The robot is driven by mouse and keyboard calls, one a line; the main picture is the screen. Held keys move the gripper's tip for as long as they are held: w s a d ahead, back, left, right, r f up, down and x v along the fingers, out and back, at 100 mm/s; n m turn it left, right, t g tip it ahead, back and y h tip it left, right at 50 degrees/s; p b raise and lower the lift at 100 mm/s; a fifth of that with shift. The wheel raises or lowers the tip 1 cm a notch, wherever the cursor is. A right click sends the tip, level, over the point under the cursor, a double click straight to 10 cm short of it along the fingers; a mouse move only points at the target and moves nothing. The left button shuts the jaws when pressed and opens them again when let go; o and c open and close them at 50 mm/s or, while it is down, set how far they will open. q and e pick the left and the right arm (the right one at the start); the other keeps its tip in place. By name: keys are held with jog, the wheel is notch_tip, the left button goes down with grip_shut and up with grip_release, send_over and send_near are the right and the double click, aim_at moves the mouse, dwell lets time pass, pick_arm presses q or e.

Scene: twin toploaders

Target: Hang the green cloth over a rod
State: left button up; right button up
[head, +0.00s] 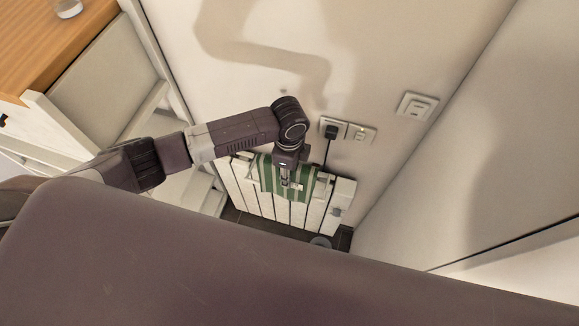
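The green cloth (271,178), with pale stripes, hangs at the top of a white slatted radiator (235,186) low against the wall. My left gripper (285,184) points down in front of the cloth and overlaps it in the view. I cannot tell whether its fingers are open or shut, or whether they touch the cloth. A rod seems to run along the radiator's top, but the cloth and gripper partly hide it, and I cannot tell whether the cloth is fully over it. My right gripper is not in view.
Wall sockets (347,130) with a black plug and cord sit just above the radiator. Another socket (417,106) is further right. A white chair (107,85) and a wooden table (50,50) stand at the left. The right wall is close to the radiator.

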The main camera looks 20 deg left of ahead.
pick_arm(q)
jog(key=f+b, duration=0.2)
jog(key=f, duration=0.1)
jog(key=f+b, duration=0.1)
jog(key=f, duration=0.1)
jog(key=shift+w, duration=0.25)
notch_tip(320, 180, down, 6)
jog(key=b, duration=0.6)
jog(key=shift+r, duration=0.25)
notch_tip(320, 180, down, 8)
jog(key=b, duration=0.5)
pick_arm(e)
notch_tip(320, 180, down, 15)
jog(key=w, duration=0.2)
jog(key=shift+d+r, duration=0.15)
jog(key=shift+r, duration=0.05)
pick_arm(q)
jog(key=o, duration=1.3)
